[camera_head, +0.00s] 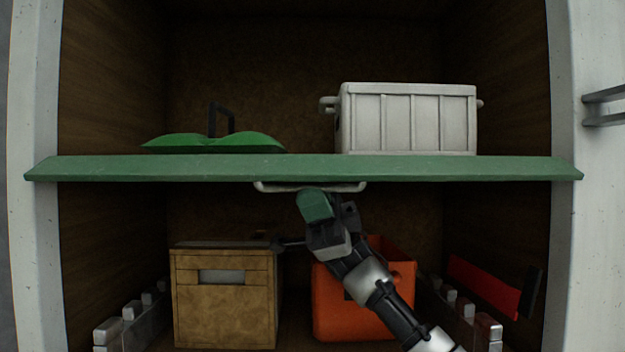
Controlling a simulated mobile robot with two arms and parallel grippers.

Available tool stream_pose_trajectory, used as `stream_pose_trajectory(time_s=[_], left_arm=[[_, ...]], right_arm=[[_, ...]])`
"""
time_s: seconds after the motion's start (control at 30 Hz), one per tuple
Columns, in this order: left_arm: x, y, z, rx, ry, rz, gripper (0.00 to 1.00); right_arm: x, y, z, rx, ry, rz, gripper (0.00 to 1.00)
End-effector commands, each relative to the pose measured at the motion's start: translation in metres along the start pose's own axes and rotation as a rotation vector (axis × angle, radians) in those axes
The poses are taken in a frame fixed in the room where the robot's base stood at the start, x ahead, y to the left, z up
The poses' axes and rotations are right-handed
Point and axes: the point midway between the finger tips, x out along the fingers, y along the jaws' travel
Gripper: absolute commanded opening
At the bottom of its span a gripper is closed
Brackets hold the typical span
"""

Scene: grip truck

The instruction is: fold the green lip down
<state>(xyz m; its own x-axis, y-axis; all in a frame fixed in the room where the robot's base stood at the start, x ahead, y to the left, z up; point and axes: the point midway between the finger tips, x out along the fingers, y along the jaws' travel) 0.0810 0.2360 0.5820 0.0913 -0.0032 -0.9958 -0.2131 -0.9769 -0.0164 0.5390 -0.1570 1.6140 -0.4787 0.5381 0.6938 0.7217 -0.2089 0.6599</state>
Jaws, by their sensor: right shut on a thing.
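The green lip (200,168) runs across the front of the truck's shelf, from the left post to the right post. It looks level, with its long front edge facing me. A pale bar handle (275,187) hangs under its middle. My right gripper (317,197) comes up from the lower right and is shut on the handle, just below the lip. The gripper hides part of the handle, so the exact finger contact does not show. My left gripper is not in view.
On the shelf are a grey crate (410,120) and a green item with a dark handle (215,142). Below are a wooden box (222,310), an orange bin (335,315) behind my arm, and a red-bladed tool (485,284). White posts (38,250) flank the opening.

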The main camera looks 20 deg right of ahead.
Motion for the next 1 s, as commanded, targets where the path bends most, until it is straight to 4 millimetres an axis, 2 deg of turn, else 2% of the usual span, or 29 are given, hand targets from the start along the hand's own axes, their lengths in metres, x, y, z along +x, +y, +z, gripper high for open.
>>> stream_pose_trajectory(time_s=[0.13,0.63,0.67,0.73,1.0], left_arm=[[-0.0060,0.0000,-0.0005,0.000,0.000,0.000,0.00],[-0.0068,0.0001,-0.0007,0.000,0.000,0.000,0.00],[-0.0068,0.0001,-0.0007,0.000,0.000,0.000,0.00],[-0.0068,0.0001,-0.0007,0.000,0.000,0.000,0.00],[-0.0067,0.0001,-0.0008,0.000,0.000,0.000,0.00]], right_arm=[[0.0011,0.0028,-0.0007,-0.015,0.005,-0.033,0.00],[-0.0002,0.0023,-0.0005,-0.023,0.006,-0.050,0.00],[-0.0003,0.0023,-0.0005,-0.023,0.006,-0.050,0.14],[-0.0003,0.0022,-0.0004,-0.023,0.005,-0.050,0.23],[-0.0010,0.0017,0.0003,-0.022,0.003,-0.050,0.23]])
